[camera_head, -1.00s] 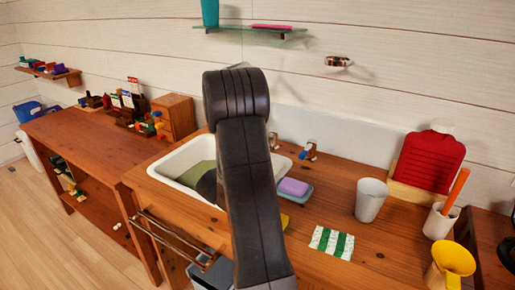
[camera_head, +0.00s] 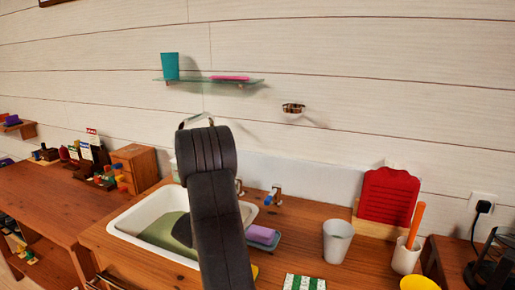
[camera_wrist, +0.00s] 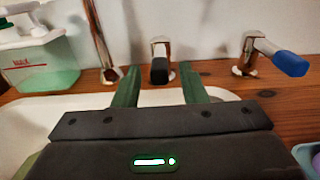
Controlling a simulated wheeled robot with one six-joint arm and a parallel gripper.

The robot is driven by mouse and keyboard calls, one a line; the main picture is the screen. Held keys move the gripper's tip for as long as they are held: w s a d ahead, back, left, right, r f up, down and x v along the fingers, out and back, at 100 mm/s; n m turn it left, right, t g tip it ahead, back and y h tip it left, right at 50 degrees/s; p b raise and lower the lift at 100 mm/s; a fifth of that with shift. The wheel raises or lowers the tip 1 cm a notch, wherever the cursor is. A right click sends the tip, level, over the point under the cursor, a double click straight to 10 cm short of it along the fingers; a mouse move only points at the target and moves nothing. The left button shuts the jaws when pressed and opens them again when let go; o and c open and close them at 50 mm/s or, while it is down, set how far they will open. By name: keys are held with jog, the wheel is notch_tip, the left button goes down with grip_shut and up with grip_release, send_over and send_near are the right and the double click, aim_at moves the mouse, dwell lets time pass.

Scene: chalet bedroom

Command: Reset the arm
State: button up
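My arm (camera_head: 215,215) rises through the middle of the head view in front of a white sink (camera_head: 135,222). The gripper end is hidden there behind the arm. In the wrist view my gripper (camera_wrist: 160,78) has two dark green fingers standing apart, with nothing held between them. A black-tipped tap handle (camera_wrist: 160,68) shows in the gap, beyond the fingers; I cannot tell whether they touch it. A blue-tipped tap handle (camera_wrist: 287,62) stands to the right.
A soap dispenser (camera_wrist: 40,55) is left of the fingers. On the counter are purple soap (camera_head: 261,235), a white cup (camera_head: 337,241) and a holder with an orange stick (camera_head: 407,255). A red board (camera_head: 388,196) leans behind. A glass shelf (camera_head: 209,82) hangs above.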

jog(key=x, duration=0.7)
jog(key=shift+p, duration=0.3)
jog(key=shift+w, duration=0.15)
